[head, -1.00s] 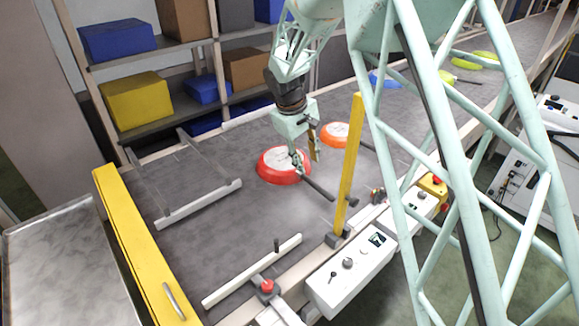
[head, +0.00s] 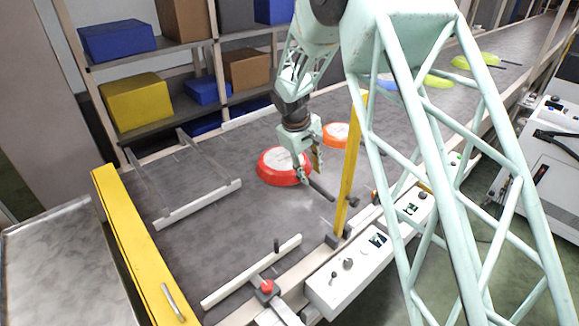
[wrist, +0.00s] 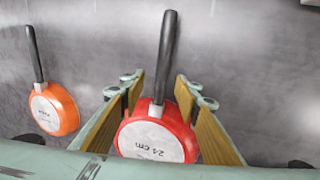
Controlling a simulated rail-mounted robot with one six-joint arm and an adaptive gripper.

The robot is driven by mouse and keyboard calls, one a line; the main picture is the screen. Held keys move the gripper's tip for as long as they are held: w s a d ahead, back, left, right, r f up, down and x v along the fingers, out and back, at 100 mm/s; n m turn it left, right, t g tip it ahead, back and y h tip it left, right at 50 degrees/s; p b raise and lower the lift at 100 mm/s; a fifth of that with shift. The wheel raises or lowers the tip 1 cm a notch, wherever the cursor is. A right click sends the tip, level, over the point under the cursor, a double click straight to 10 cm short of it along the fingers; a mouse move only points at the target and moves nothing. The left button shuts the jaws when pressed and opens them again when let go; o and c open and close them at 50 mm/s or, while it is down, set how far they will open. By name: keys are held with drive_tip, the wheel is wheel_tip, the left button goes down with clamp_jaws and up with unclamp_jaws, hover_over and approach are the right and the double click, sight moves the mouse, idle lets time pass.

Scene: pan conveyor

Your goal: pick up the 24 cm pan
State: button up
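The red pan (head: 275,168), labelled 24 cm, lies face down on the conveyor (head: 225,255). Its dark handle (head: 321,191) points toward the near edge. In the wrist view the red pan (wrist: 157,138) sits between the fingers, its handle (wrist: 169,52) running up past the fingertips. My gripper (head: 311,170) is over the handle side of the pan. It is open, with one wooden-faced finger on each side in the wrist view (wrist: 161,90). I cannot tell how high the fingertips are above the handle. Part of the pan's near edge is hidden by my gripper in the wrist view.
An orange pan (head: 335,135) lies just behind, also at left in the wrist view (wrist: 54,108). A yellow post (head: 349,185) stands close right of my gripper. Green pans (head: 475,62) and a blue pan (head: 385,82) are farther up the belt. White rails (head: 200,205) border the clear belt at left.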

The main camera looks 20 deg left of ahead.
sight(311, 181)
drive_tip(key=shift+f, duration=0.1)
drive_tip(key=shift+a+b+x, duration=0.15)
drive_tip(key=shift+b+x, duration=0.2)
drive_tip(key=shift+x, duration=0.9)
drive_tip(key=shift+a+b+x, duration=0.15)
drive_tip(key=shift+b+x, duration=0.15)
drive_tip(key=shift+x, duration=0.95)
drive_tip(key=shift+c, duration=0.9)
drive_tip(key=shift+w, duration=0.1)
clamp_jaws()
